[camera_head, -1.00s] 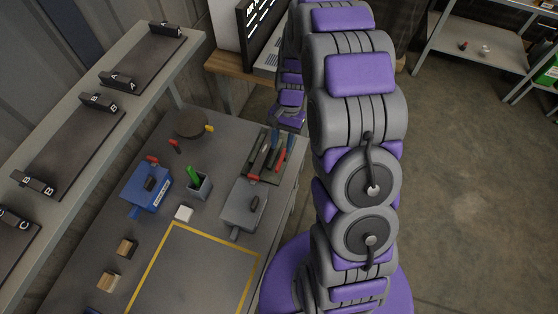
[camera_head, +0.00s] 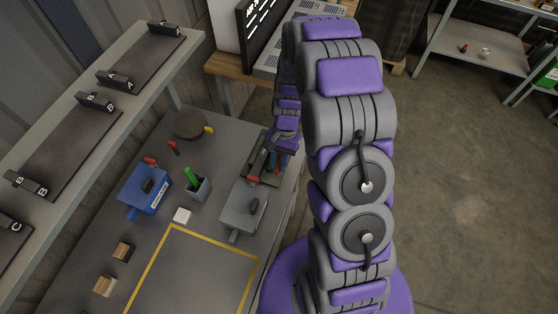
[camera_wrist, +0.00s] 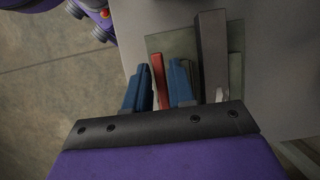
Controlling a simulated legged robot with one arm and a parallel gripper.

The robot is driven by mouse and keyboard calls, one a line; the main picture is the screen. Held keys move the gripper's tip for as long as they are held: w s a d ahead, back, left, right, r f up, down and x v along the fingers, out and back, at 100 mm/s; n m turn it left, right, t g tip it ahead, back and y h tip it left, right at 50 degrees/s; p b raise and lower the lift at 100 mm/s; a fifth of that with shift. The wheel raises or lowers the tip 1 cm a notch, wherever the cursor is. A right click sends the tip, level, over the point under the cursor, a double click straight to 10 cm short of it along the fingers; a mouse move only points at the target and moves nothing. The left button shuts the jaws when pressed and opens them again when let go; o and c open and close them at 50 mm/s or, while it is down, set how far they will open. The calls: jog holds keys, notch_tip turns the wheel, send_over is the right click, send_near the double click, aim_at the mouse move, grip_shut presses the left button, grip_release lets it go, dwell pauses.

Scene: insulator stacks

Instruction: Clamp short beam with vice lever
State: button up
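The vice (camera_head: 253,180) stands at the table's right edge, on a greenish plate (camera_wrist: 236,75). A dark grey bar, which looks like the short beam (camera_wrist: 212,50), lies along it in the wrist view. The vice's red lever (camera_wrist: 158,78) is left of the bar. My gripper (camera_wrist: 161,72) has its two blue fingers apart, one on each side of the red lever; I cannot tell whether either touches it. In the head view my gripper (camera_head: 282,158) is over the vice's right side and hides part of it.
A grey box-like device (camera_head: 243,208) sits close in front of the vice. A blue device (camera_head: 146,190), a cup with a green item (camera_head: 198,187), and a round dark disc (camera_head: 190,125) stand further left. A yellow-outlined area (camera_head: 190,275) is clear. A shelf (camera_head: 60,150) runs along the left.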

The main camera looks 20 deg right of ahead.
grip_shut()
dwell(0.5)
